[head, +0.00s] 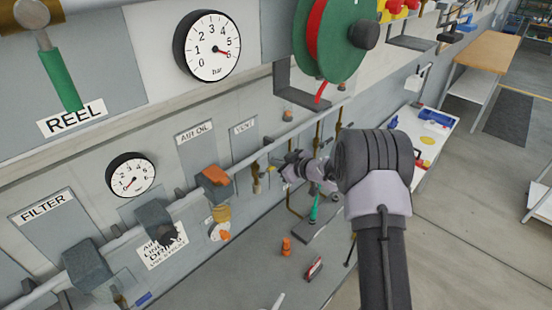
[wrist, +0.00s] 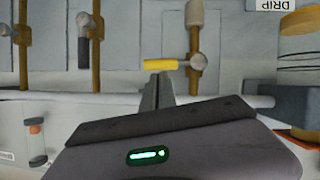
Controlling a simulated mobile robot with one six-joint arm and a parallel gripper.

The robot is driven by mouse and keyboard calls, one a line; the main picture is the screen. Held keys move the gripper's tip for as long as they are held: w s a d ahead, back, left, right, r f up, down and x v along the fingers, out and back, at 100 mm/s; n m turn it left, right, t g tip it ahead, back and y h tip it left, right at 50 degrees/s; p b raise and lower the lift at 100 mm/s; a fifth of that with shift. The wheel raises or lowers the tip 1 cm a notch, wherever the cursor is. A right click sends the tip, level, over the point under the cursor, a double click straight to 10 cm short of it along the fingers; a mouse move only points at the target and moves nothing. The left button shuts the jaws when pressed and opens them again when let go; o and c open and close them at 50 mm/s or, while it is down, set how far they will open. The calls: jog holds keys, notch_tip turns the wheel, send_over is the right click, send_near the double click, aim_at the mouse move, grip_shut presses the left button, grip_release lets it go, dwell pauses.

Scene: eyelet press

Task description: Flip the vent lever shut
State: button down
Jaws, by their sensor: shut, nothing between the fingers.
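A short yellow lever (wrist: 160,65) lies across its brass pipe in the wrist view, pointing left from a round metal hub (wrist: 198,61). It appears to be the vent lever; its label is not readable there. In the head view the VENT sign (head: 243,127) is on a grey panel left of my gripper. My gripper (wrist: 157,80) is shut and empty. Its fingertips are just below the yellow lever in the wrist view, close to it; I cannot tell if they touch. In the head view my wrist partly hides this area.
A second valve with a dark handle (wrist: 83,48) is on another brass pipe to the left in the wrist view. A pale horizontal pipe (wrist: 50,96) runs behind my fingers.

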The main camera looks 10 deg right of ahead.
jog(key=shift+d+f, duration=0.1)
jog(key=shift+f, duration=0.15)
dwell(0.5)
